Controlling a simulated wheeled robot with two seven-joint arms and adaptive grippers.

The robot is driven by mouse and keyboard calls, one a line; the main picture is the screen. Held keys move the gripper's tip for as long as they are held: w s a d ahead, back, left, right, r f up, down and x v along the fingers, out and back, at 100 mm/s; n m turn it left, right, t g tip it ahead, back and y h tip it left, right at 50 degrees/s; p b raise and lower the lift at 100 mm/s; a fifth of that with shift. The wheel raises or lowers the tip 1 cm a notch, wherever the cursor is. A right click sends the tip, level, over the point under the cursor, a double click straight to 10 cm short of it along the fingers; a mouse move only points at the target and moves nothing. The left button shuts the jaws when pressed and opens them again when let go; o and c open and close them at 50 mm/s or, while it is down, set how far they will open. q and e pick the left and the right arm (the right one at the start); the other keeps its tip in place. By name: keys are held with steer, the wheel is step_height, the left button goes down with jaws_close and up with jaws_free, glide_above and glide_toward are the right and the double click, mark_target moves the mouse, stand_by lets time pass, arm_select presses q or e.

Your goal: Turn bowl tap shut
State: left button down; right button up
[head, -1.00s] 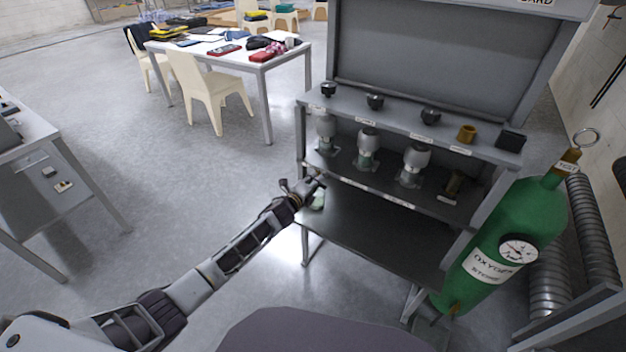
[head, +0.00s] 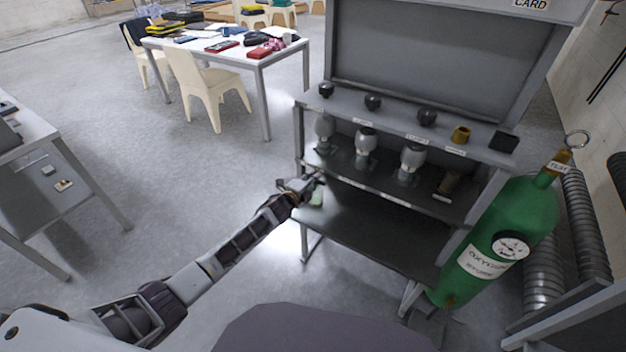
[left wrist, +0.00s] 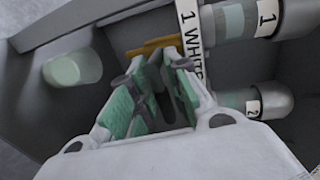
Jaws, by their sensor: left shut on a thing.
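My left gripper (head: 314,182) is at the left front corner of the grey rack, just below the front edge of its middle shelf. In the left wrist view the green-padded fingers (left wrist: 152,95) are closed around a dark part, mostly hidden between them, which I take to be the bowl tap. A brass-coloured bar (left wrist: 153,46) shows just beyond the fingertips. Beside it are a "1 WHITE" label (left wrist: 190,25) and a grey-and-clear bowl unit marked 1 (left wrist: 233,20). The tap's turn angle cannot be told. My right gripper is not in view.
Several grey-topped units (head: 365,140) stand on the middle shelf. A pale green cup (left wrist: 72,68) is close to the fingers. A green oxygen cylinder (head: 515,218) stands at the rack's right. Open floor (head: 190,185) lies left of the rack.

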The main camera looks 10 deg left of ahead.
arm_select(q)
steer(key=shift+s+a+f, duration=0.1)
steer(key=shift+a+f, duration=0.1)
steer(key=shift+f, duration=0.25)
steer(key=c, duration=1.4)
jaws_free()
steer(key=shift+r, duration=0.15)
steer(key=shift+d+r, duration=0.1)
steer(key=shift+r, duration=0.05)
steer(key=shift+v, duration=3.9)
steer(key=shift+s, duration=0.1)
